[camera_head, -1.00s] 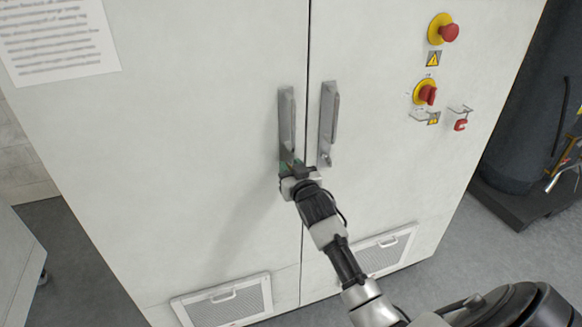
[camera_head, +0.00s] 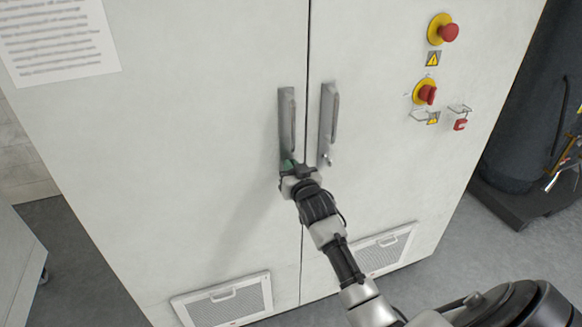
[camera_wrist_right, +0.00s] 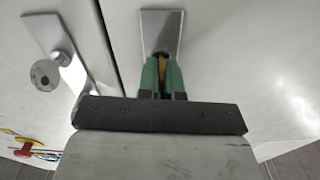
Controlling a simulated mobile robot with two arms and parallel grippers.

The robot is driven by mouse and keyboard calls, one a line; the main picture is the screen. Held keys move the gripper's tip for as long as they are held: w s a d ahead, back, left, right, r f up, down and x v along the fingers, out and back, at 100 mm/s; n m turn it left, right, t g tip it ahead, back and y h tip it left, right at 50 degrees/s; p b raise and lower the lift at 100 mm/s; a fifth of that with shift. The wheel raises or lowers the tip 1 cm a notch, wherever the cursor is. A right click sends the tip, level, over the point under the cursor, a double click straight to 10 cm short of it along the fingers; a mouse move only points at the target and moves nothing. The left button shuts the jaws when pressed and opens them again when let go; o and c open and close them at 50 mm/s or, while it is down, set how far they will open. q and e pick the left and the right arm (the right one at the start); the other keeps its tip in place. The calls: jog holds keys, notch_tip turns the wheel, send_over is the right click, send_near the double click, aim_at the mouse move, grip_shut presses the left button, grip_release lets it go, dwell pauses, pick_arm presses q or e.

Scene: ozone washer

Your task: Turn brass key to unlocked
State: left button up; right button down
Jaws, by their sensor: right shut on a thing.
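The brass key (camera_wrist_right: 162,66) shows as a small yellowish sliver between the green fingers of my right gripper (camera_wrist_right: 163,75) in the right wrist view. The gripper is shut on it, at the lower end of the left door's handle plate (camera_wrist_right: 160,27). In the head view my right gripper (camera_head: 290,168) is at the bottom of the left handle (camera_head: 286,115), and the key is hidden there. The key's turn angle cannot be told. My left gripper is in neither view.
The right door's handle (camera_head: 328,120) with a round lock (camera_wrist_right: 45,75) is close beside the gripper. Red knobs (camera_head: 448,32) on yellow plates sit at the upper right of the cabinet (camera_head: 200,120). A dark cylinder (camera_head: 525,110) stands at the right.

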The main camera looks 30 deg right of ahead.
jog(key=m+p, duration=0.1)
jog(key=m, duration=0.3)
jog(key=shift+d+p, duration=0.1)
jog(key=shift+p, duration=0.25)
jog(key=shift+s+d+f+m+p, duration=0.15)
jog(key=shift+m+p, duration=0.25)
jog(key=shift+m, duration=1.75)
jog(key=shift+w+f+m+p, duration=0.1)
jog(key=shift+m+p, duration=0.35)
jog(key=shift+m, duration=1.65)
jog(key=shift+s+d+f+m+p, duration=0.15)
jog(key=shift+m+p, duration=0.25)
jog(key=shift+m, duration=1.75)
jog(key=shift+w+a, duration=0.1)
jog(key=c, duration=1.3)
grip_release()
